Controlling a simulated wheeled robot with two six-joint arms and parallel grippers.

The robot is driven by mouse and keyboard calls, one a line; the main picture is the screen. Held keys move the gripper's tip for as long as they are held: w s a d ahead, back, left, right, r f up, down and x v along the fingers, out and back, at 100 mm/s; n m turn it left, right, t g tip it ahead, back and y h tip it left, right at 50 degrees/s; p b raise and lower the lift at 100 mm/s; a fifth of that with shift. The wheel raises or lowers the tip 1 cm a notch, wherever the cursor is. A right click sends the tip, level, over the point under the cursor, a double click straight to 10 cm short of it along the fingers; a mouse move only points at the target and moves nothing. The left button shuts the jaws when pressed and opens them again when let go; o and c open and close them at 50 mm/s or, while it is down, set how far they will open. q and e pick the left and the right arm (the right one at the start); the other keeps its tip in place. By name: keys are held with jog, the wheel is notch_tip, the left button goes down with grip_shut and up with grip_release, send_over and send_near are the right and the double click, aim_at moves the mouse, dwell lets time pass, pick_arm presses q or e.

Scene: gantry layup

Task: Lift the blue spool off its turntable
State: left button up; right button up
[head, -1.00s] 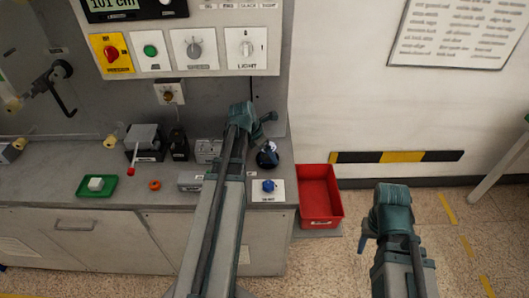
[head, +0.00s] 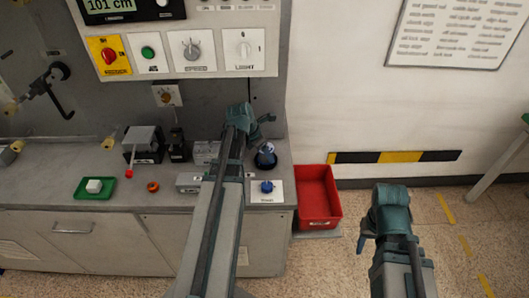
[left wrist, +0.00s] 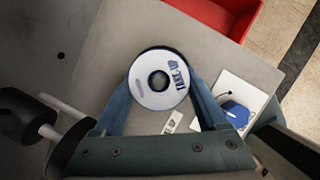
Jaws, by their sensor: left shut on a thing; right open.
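The blue spool (head: 266,156) stands near the right end of the grey worktop, a dark round shape in the head view. In the left wrist view its white, printed top with a centre hole (left wrist: 159,81) faces me. My left gripper (head: 264,124) reaches over the worktop at the spool. In the left wrist view its two blue fingers lie on either side of the spool, shut on it. The turntable is mostly hidden beneath the spool, and I cannot tell whether there is a gap between them. My right gripper (head: 362,243) is open and empty over the floor at right.
A blue knob-like piece (head: 267,187) sits on a white card in front of the spool. A red bin (head: 318,190) stands right of the worktop. A green tray (head: 97,195), an orange ring (head: 153,187) and small boxes are to the left. The control panel (head: 185,52) overhangs behind.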

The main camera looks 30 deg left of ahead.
pick_arm(q)
jog(key=shift+c, duration=0.8)
jog(key=shift+r+p, duration=4.4)
notch_tip(320, 180, up, 3)
jog(key=p, duration=0.3)
jog(key=shift+r, duration=0.2)
jog(key=shift+f, duration=0.15)
